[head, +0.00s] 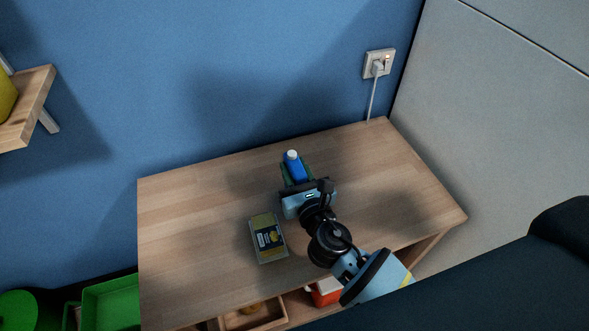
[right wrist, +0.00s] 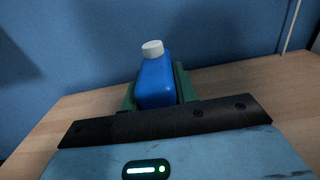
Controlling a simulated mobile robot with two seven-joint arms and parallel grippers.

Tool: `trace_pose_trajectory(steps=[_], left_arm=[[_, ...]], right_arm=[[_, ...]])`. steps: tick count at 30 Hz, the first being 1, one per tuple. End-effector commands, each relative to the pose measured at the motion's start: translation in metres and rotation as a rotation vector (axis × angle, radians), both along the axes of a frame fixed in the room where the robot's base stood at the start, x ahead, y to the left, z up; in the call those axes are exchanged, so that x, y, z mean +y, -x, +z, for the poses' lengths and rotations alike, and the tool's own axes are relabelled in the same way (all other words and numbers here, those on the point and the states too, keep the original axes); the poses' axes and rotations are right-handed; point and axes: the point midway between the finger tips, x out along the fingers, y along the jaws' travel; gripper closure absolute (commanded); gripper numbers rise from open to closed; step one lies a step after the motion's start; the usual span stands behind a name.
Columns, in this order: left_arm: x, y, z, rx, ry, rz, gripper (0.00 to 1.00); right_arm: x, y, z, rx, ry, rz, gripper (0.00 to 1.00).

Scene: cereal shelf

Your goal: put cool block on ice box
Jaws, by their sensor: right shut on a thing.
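The cool block, a blue bottle-shaped block with a white cap (head: 294,167), is over the back middle of the wooden table. It also shows in the right wrist view (right wrist: 156,80), upright between green fingers. My right gripper (head: 297,175) is shut on it, with the fingers on either side. I cannot tell whether the block's base touches the table. A red and white box (head: 325,291), perhaps the ice box, shows partly under the tabletop at the front; my right arm and the table hide the rest. My left gripper is out of view.
A yellow and grey box (head: 267,239) lies on the wooden table (head: 190,215), left of my right arm. A wooden tray (head: 252,317) is on the shelf below. Green bins (head: 110,303) stand at lower left. A plug and cable (head: 377,68) hang behind the table's right corner.

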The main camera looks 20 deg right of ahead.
Motion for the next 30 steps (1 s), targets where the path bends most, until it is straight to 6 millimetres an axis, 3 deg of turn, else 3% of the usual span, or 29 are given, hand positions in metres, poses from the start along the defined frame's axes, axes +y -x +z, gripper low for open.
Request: trace_pose_trajectory(steps=[3, 4, 9, 20, 30], left_arm=[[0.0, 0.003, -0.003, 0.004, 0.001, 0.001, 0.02], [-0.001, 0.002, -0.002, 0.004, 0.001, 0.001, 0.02], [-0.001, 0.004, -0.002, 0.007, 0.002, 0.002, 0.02], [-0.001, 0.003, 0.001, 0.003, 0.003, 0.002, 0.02], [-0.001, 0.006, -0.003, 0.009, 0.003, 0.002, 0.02]], right_arm=[[0.0, 0.0, -0.003, -0.001, 0.0, 0.001, 1.0], [0.0, 0.0, -0.004, 0.001, 0.0, 0.0, 0.68], [0.0, 0.0, -0.003, 0.0, 0.001, 0.0, 0.49], [0.0, 0.001, 0.002, -0.001, 0.001, 0.001, 0.49], [-0.002, 0.062, -0.002, 0.004, 0.0, 0.002, 0.49]])
